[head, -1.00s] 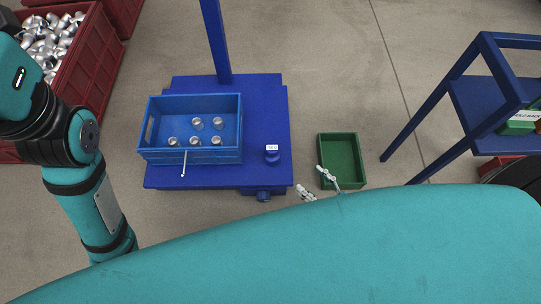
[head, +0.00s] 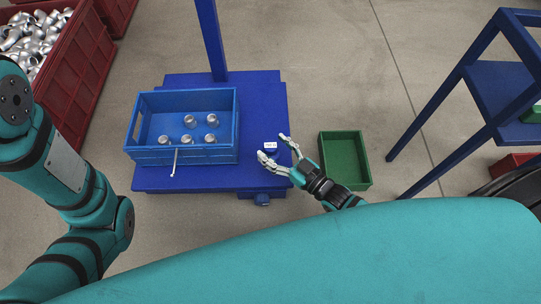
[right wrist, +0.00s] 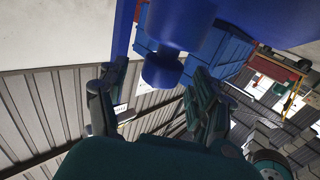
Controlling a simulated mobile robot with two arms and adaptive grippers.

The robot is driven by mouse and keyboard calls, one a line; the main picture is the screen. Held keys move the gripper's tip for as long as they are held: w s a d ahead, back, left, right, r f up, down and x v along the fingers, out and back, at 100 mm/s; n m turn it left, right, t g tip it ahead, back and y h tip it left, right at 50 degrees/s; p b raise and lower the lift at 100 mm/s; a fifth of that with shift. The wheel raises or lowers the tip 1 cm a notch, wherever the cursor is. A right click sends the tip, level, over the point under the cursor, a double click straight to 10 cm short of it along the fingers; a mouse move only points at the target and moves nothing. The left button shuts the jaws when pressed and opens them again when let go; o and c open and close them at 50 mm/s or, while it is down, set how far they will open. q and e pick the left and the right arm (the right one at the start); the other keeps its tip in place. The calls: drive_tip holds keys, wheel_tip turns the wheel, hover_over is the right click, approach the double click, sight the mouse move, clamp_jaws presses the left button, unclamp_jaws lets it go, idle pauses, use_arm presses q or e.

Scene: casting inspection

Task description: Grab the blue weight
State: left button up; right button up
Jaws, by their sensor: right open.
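The blue weight (head: 271,149), with a small white label on top, stands near the right edge of the blue platform (head: 262,100) in the head view. My right gripper (head: 272,146) is open, its two white fingers spread on either side of the weight. I cannot tell whether they touch it. In the right wrist view, a rounded blue part (right wrist: 162,70) shows between the open fingers of the right gripper (right wrist: 150,92). It may be the weight. My left arm comes in at the left of the head view, but its gripper is out of view.
A blue crate (head: 182,157) with several metal castings sits on the platform, left of the weight. A thin white rod (head: 174,164) shows at its front. An empty green bin (head: 344,184) stands right of the gripper. A blue post (head: 210,40) rises behind; a blue frame (head: 440,110) stands right.

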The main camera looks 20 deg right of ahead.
drive_tip(key=shift+w+a, duration=0.2)
drive_tip(key=shift+w, duration=0.1)
drive_tip(key=shift+c, duration=0.5)
